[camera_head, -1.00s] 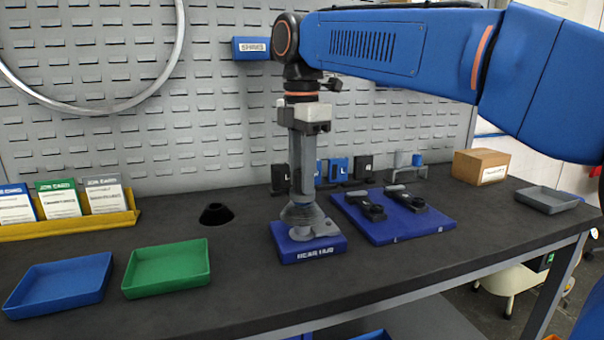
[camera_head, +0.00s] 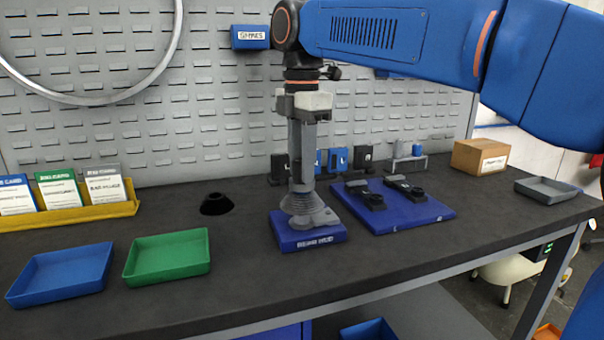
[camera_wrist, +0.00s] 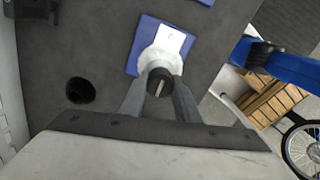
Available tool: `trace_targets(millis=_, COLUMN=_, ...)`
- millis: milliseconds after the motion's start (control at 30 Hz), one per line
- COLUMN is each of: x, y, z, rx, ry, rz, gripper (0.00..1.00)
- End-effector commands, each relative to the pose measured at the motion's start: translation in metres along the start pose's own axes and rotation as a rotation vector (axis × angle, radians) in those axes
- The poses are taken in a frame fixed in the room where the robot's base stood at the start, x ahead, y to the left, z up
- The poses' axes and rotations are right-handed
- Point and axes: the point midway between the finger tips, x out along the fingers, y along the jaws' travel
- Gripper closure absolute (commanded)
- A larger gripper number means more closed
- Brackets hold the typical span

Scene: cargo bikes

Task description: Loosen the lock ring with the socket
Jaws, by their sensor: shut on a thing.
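My gripper (camera_head: 301,188) points straight down over the rear hub on its blue block (camera_head: 290,243), labelled as a hub stand. Its fingers are closed around a dark round piece (camera_wrist: 160,84), which looks like the socket, seen end-on between the fingertips in the wrist view. The lock ring is hidden under the socket and fingers.
A blue board (camera_head: 420,216) with two dark tools lies to the right. A cardboard box (camera_head: 480,157) and grey tray (camera_head: 547,192) stand at far right.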

Motion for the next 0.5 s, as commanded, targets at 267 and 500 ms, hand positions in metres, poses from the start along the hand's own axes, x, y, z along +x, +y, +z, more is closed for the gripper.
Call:
trace_targets(millis=267, x=0.0028, y=-0.0004, z=-0.0001, rx=-0.273, ry=0.001, rz=-0.007, gripper=1.00)
trace_targets(millis=500, x=0.0033, y=-0.0007, z=0.0000, rx=-0.486, ry=0.002, rz=-0.009, gripper=1.00)
